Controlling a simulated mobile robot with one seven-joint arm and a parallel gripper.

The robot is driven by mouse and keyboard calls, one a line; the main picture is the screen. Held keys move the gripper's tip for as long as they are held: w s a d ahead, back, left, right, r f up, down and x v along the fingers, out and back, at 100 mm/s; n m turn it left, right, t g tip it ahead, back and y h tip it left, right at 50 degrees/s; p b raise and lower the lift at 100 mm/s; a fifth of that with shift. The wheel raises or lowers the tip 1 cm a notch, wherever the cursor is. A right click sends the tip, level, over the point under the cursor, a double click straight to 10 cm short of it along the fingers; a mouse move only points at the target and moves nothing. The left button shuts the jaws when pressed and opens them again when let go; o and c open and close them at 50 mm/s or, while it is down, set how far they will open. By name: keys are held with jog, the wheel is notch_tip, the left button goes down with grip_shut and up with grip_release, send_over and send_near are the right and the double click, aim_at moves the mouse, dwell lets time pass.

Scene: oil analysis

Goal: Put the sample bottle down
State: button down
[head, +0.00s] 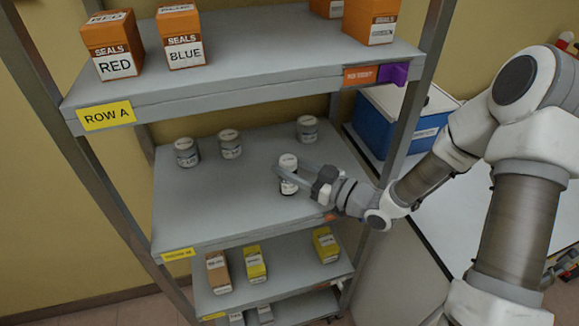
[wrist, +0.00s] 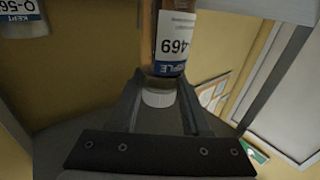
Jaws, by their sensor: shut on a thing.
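The sample bottle (head: 288,186) has a white cap and a label. It is upright at the middle shelf (head: 245,205), towards the right front. My gripper (head: 296,178) reaches in from the right and is shut on it. In the wrist view the bottle (wrist: 172,45) shows amber sides, a white and blue label reading 469 and a white cap, between the two dark fingers of my gripper (wrist: 163,85). I cannot tell whether the bottle's base touches the shelf.
Two capped bottles (head: 187,152) (head: 230,144) stand at the shelf's back left, another (head: 307,128) at the back right. The shelf front is clear. The upper shelf (head: 250,65) holds orange seal boxes (head: 112,48). A blue cooler (head: 395,125) stands right of the rack.

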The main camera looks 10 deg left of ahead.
jog(key=shift+s+f, duration=0.1)
jog(key=shift+f, duration=0.5)
jog(key=shift+c, duration=1.8)
grip_release()
jog(key=shift+d+f, duration=0.1)
jog(key=shift+f, duration=0.1)
jog(key=shift+s, duration=0.1)
jog(key=shift+r, duration=0.1)
jog(key=shift+r+p, duration=0.55)
jog(key=shift+p, duration=0.1)
jog(key=v, duration=1.1)
jog(key=shift+d+r, duration=0.3)
jog(key=shift+d, duration=0.05)
